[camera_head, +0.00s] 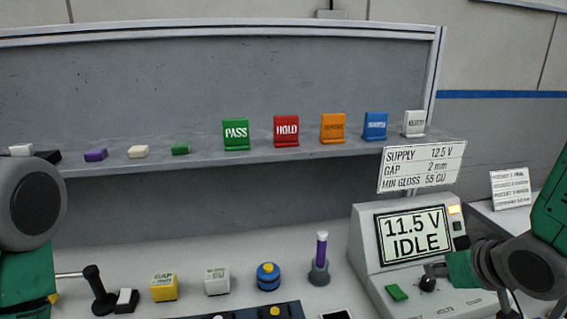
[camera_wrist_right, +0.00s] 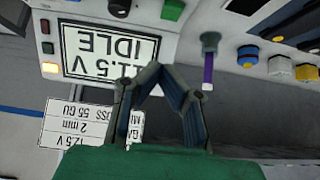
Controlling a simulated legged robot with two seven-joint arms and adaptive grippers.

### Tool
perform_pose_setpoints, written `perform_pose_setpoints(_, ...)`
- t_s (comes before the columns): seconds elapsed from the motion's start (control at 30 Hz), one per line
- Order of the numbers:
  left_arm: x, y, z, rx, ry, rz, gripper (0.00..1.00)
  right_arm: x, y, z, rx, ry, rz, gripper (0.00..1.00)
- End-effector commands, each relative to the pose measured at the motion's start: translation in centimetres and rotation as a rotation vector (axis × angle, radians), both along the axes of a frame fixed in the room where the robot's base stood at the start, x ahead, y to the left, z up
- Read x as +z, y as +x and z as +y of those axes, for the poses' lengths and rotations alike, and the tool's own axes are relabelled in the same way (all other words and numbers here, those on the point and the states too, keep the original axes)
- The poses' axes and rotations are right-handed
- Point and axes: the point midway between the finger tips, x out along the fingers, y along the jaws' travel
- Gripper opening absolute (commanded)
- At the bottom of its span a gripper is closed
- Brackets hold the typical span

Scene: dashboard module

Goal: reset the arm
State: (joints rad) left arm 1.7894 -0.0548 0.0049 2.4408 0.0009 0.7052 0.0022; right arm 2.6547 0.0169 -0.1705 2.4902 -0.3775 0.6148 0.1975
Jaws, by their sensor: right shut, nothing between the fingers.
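My right arm comes in from the right in the head view, in front of the console (camera_head: 362,250). My right gripper (camera_head: 434,269) is over the console's right part, close to a black knob (camera_head: 427,285); I cannot tell whether they touch. In the right wrist view its fingers (camera_wrist_right: 157,74) meet at their tips, with nothing between them. The console screen (camera_head: 413,235) reads 11.5 V IDLE. My left arm shows at the left edge, but its gripper fingers are not seen.
A shelf (camera_head: 320,150) holds PASS (camera_head: 236,134), HOLD (camera_head: 286,131), orange, blue and white signs and small blocks. On the bench stand a yellow block (camera_head: 164,288), a white block (camera_head: 217,281), a blue round part (camera_head: 268,277) and a purple stick (camera_head: 321,250) in a holder.

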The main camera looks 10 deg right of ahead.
Motion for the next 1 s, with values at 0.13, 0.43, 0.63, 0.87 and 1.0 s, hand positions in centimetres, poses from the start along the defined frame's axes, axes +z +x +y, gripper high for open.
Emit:
perform_pose_setpoints(0.13, 0.0, 0.0, 0.0, 0.0, 0.0, 0.0, 0.34, -7.3, -3.0, 1.0, -0.013, 0.004, 0.159, 0.0)
perform_pose_setpoints(0.43, 0.0, 0.0, 0.0, 0.0, 0.0, 0.0, 0.34, -21.0, -14.2, 2.4, -0.059, 0.001, 0.499, 0.0)
perform_pose_setpoints(0.63, 0.0, 0.0, 0.0, 0.0, 0.0, 0.0, 0.34, -25.4, -20.3, 2.7, -0.079, -0.006, 0.643, 0.0)
perform_pose_setpoints(0.87, -0.9, 0.0, 0.0, 0.0, 0.0, -0.001, 0.34, -29.1, -25.4, 3.2, -0.09, -0.021, 0.755, 0.0)
perform_pose_setpoints(1.0, -3.6, 0.0, 0.0, 0.0, 0.0, 0.001, 0.34, -31.5, -24.6, 3.5, -0.067, -0.035, 0.736, 0.0)
